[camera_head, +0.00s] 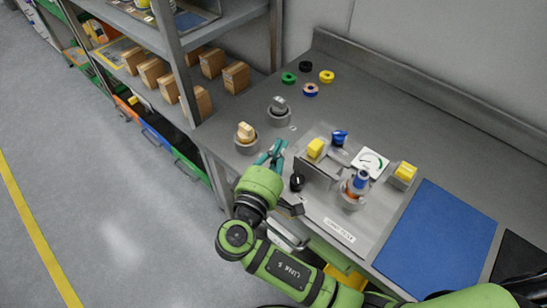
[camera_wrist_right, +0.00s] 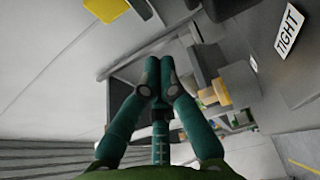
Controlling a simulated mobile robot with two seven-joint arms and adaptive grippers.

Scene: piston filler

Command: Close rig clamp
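The rig is a grey base plate (camera_head: 318,205) on the bench, with an upright grey plate (camera_head: 316,172) on it. A yellow block (camera_head: 316,149), a blue knob (camera_head: 339,137), a round white gauge (camera_head: 370,163) and a blue-topped cylinder (camera_head: 360,181) are on it. A black knob (camera_head: 297,182) stands at its left edge. I cannot tell surely which part is the clamp. My right gripper (camera_head: 277,148) is left of the rig, apart from the black knob. Its teal fingers meet at the tips in the right wrist view (camera_wrist_right: 159,72), with nothing visible between them. My left gripper is not in view.
Two grey holders with a tan piece (camera_head: 246,132) and a grey piece (camera_head: 279,105) stand behind my right gripper. Several coloured rings (camera_head: 311,90) lie farther back. A yellow block (camera_head: 405,171) and blue mat (camera_head: 437,240) are at right. A "TIGHT" label (camera_wrist_right: 289,31) shows in the wrist view.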

